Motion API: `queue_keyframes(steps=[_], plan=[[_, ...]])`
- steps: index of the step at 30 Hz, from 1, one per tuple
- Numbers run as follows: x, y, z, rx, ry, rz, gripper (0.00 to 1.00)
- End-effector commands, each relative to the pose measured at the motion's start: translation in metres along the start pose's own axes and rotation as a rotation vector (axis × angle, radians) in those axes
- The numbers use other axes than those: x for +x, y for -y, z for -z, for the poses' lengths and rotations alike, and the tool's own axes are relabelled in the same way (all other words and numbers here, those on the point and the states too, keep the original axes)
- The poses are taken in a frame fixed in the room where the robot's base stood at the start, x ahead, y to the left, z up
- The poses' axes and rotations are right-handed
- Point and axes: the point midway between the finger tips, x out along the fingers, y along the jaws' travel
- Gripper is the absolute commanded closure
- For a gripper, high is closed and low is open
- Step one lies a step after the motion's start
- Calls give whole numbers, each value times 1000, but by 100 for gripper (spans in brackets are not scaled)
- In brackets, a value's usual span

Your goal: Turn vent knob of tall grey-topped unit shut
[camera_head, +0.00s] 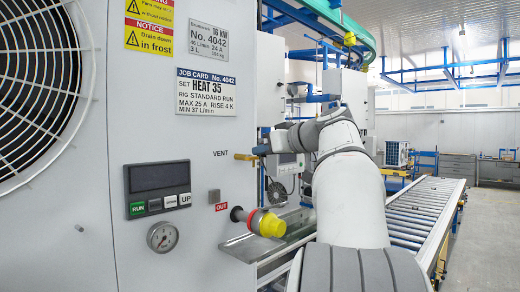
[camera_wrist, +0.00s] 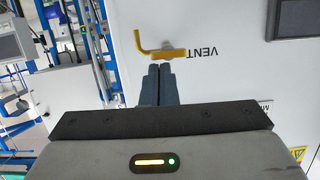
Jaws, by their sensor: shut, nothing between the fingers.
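The pump unit (camera_head: 150,110) is a tall pale grey panel filling the left of the head view; its top is out of frame. The brass-yellow vent knob (camera_head: 246,157) sticks out at its right edge beside the VENT label. In the wrist view the knob (camera_wrist: 165,53) is a bar with a bent end at its left, on the white panel. My gripper (camera_head: 263,149) is shut and empty at the knob's outer end. In the wrist view its fingertips (camera_wrist: 161,67) are just below the bar; I cannot tell whether they touch it.
A yellow-capped red fitting (camera_head: 268,224) marked OUT juts from the panel below the knob, above a metal tray (camera_head: 240,246). A display with buttons (camera_head: 157,189) and a gauge (camera_head: 162,236) are at left. A roller conveyor (camera_head: 418,212) runs at right.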

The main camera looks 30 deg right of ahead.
Motion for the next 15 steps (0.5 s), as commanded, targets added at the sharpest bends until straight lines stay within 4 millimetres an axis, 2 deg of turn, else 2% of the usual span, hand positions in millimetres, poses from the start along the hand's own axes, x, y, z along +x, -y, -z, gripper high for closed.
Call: queue_keyframes(steps=[1,4,6,12,15], plan=[[-4,3,16,-4,-4,1,100],[-10,9,41,-9,-11,5,100],[-28,7,31,-8,-13,-3,100],[-75,7,32,-8,-14,-4,100],[-91,8,33,-10,-16,-2,100]])
